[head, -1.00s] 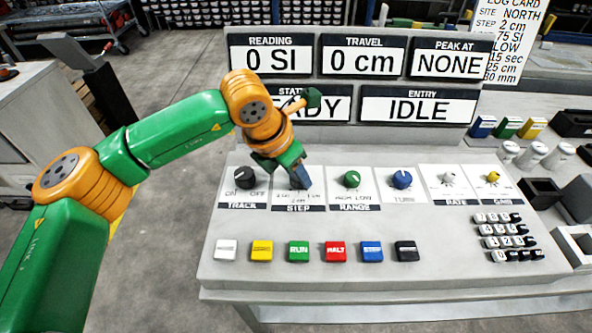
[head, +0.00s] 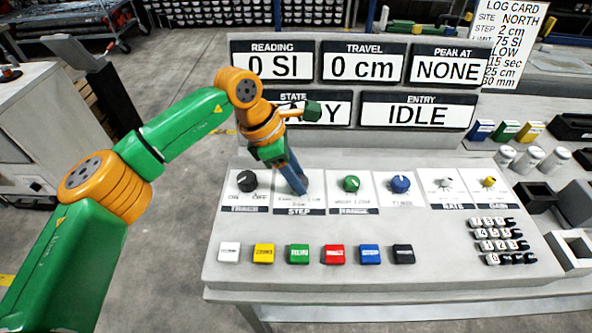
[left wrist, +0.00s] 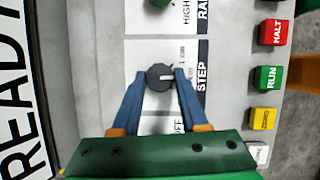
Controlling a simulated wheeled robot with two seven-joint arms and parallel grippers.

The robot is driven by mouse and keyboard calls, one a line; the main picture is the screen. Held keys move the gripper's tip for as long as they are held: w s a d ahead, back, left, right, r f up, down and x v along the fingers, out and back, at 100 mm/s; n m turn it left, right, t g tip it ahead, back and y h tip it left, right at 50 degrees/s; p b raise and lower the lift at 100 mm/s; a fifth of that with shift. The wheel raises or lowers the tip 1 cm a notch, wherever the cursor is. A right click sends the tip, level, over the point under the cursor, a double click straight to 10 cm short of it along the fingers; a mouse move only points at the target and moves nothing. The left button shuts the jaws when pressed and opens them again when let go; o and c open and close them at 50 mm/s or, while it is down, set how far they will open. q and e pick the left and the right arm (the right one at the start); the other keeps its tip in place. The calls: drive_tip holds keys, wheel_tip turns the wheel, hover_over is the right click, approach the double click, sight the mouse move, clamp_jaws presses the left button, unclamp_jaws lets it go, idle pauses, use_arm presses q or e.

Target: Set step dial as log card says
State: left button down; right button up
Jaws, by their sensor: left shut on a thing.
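The step dial (left wrist: 160,77) is a dark round knob with a white pointer line, on a white plate labelled STEP. My left gripper (head: 301,190) is over the STEP plate in the head view and hides the knob there. In the left wrist view my left gripper (left wrist: 160,78) has its blue fingers shut on the knob, one on each side. The pointer line faces the STEP label, near a "1 cm" mark; other marks are partly hidden. The log card (head: 510,45) stands at the back right and reads STEP 2 cm. My right gripper is not in view.
The track dial (head: 247,181) is left of the step dial, and the green range dial (head: 351,184) is right of it. Coloured buttons, including RUN (head: 299,254) and HALT (head: 335,254), line the panel's front. Display signs (head: 420,110) stand behind.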

use_arm(q)
drive_tip(key=shift+m, duration=0.5)
drive_tip(key=shift+c, duration=2.1)
unclamp_jaws()
drive_tip(key=shift+r, duration=0.1)
drive_tip(key=v, duration=0.7)
drive_tip(key=shift+w, duration=0.15)
